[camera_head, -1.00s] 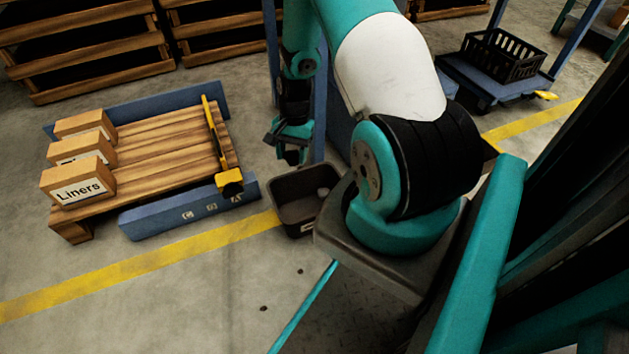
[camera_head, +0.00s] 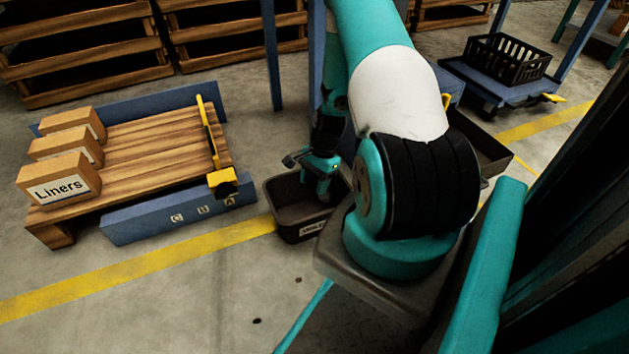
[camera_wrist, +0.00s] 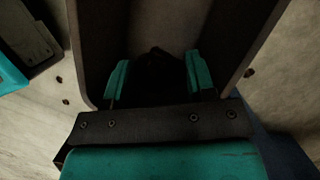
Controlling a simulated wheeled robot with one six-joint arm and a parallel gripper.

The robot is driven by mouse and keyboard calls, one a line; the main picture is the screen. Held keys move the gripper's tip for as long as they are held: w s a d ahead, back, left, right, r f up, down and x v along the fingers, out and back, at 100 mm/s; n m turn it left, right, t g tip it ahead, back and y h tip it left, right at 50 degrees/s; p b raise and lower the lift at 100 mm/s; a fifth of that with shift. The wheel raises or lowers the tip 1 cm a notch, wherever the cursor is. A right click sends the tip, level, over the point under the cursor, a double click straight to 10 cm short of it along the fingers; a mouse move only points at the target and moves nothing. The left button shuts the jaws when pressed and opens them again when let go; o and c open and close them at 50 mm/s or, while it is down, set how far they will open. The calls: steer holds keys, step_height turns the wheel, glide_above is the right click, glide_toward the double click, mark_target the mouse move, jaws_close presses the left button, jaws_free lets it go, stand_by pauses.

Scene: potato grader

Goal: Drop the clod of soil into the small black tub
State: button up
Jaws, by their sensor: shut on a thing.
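The small black tub (camera_head: 284,231) stands on the floor beside the pallet, with a label on its front wall. My gripper (camera_head: 323,196) is over the tub, pointing down, its fingers within the outline of the rim. In the wrist view my gripper (camera_wrist: 158,75) is shut on the dark clod of soil (camera_wrist: 158,60), held between the teal fingers. The tub's walls (camera_wrist: 235,50) flank the fingers there. The clod is very dark, and its height above the tub floor is hard to tell. My gripper hides part of the tub's inside in the head view.
A wooden pallet (camera_head: 160,150) with liner boxes (camera_head: 60,182) and a yellow-handled blue frame (camera_head: 180,212) is left of the tub. A blue post (camera_head: 271,60) stands behind. A cart with a black crate (camera_head: 508,58) is at the back right. Dark crumbs (camera_head: 256,321) lie on open floor.

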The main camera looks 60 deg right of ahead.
steer(key=o, duration=1)
steer(key=p+v, duration=1)
steer(key=v, duration=0.7)
steer(key=shift+r, duration=0.2)
